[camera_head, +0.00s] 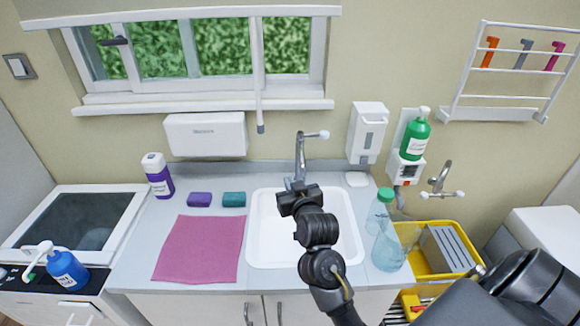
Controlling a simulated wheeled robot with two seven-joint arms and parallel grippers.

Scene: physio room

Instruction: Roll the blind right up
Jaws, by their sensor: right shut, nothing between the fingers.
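The blind (180,15) shows as a white horizontal band across the top of the window, at the upper edge of the view. The window panes below it are uncovered. A white pull (259,85) hangs in front of the window on the right side and ends in a grey tip just below the sill. My right gripper (296,187) is shut and empty. It is over the back of the sink, near the tap, lower and to the right of the pull's tip and apart from it. My left gripper is out of view.
A tap (300,155) stands behind the white sink (263,240). A white dispenser (368,130) and a green bottle (414,135) are on the wall to the right. A clear bottle (388,248) stands right of the sink. A pink cloth (200,248) lies left of it.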

